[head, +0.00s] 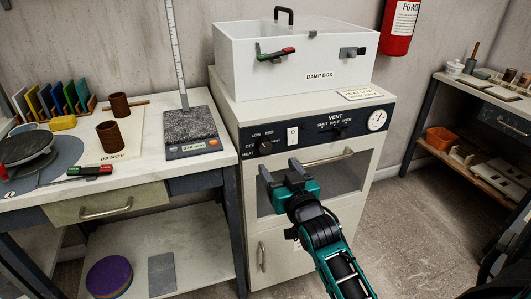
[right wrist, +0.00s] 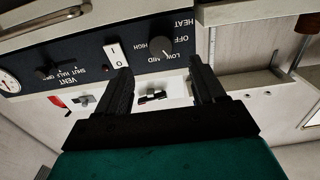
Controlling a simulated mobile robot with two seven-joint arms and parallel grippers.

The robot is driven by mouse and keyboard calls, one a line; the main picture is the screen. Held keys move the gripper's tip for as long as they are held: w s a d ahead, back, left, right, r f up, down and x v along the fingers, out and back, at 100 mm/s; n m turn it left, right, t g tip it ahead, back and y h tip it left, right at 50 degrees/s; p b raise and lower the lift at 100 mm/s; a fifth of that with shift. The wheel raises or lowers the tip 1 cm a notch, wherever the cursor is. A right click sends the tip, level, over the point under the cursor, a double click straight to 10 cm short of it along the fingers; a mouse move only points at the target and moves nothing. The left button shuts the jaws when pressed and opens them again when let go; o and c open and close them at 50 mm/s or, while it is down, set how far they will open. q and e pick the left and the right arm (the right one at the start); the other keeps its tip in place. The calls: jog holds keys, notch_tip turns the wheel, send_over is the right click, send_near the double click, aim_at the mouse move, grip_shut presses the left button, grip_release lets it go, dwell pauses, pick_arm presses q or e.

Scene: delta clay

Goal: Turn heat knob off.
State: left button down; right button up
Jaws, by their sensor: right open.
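The heat knob (head: 265,147) is a dark round knob at the left end of the oven's dark control panel (head: 310,138), with OFF, LOW, MID and HIGH printed around it. In the right wrist view the heat knob (right wrist: 158,46) shows upside down; its pale mark seems to point toward LOW, but it is small. My right gripper (head: 279,168) is open and empty, in front of the oven just below the panel. In the right wrist view its two fingers (right wrist: 160,72) stand apart, with the knob beyond the gap, untouched. My left gripper is not in view.
A white rocker switch (head: 292,136), a vent lever (head: 338,131) and a round gauge (head: 377,120) share the panel. The oven door handle (head: 324,157) runs below it. A damp box (head: 300,80) sits on top. A worktable with a scale (head: 192,146) stands at left.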

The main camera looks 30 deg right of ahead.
aim_at(266, 149)
pick_arm(q)
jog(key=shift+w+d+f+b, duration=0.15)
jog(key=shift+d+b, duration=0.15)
jog(key=shift+b, duration=0.2)
pick_arm(e)
jog(key=x, duration=0.8)
jog(key=shift+w, duration=0.2)
jog(key=c, duration=1.1)
jog(key=shift+o, duration=0.2)
